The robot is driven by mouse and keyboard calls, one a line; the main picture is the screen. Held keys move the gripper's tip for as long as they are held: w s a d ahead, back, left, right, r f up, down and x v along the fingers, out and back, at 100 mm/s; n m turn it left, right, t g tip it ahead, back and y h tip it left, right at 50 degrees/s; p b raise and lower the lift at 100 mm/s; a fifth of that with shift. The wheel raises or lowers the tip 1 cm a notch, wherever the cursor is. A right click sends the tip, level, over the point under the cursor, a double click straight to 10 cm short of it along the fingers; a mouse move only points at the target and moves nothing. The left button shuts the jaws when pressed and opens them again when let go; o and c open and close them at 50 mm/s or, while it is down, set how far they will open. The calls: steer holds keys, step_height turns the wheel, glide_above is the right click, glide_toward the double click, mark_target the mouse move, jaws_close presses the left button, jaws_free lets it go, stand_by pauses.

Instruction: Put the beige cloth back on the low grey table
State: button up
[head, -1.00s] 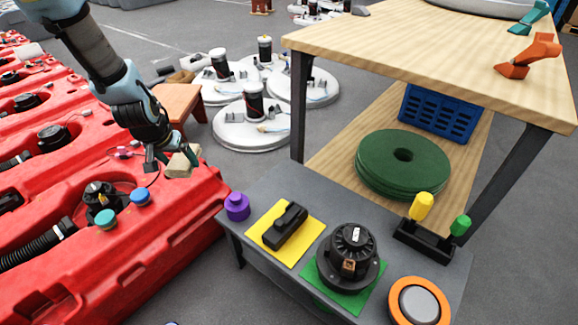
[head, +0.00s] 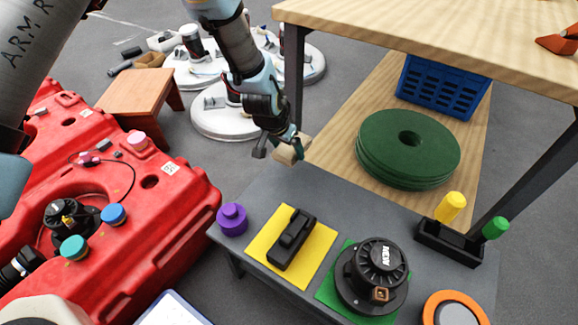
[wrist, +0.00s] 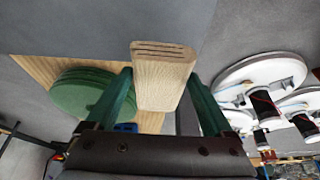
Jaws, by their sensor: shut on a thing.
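The beige cloth (head: 290,150) is a folded block held in my gripper (head: 283,146). In the wrist view the cloth (wrist: 163,75) sits between the two green fingers of my gripper (wrist: 163,92), which is shut on it. My gripper is in the air near the back edge of the low grey table (head: 265,192). Whether the cloth touches the table cannot be told from the head view, but it looks raised above it.
On the grey table are a purple knob (head: 232,219), a black handle on a yellow square (head: 292,240), a black motor (head: 371,275) on green, a holder with screwdrivers (head: 449,240) and an orange ring (head: 455,308). The back left tabletop is clear. A wooden workbench (head: 430,40) stands behind.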

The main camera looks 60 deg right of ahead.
mark_target(290, 172)
step_height(290, 172, down, 8)
steer(key=shift+r+b, duration=0.15)
steer(key=shift+b, duration=0.5)
steer(key=o, duration=1.1)
steer(key=shift+c, duration=0.2)
steer(key=p+v, duration=0.2)
steer(key=v, duration=1)
steer(key=shift+a, duration=0.1)
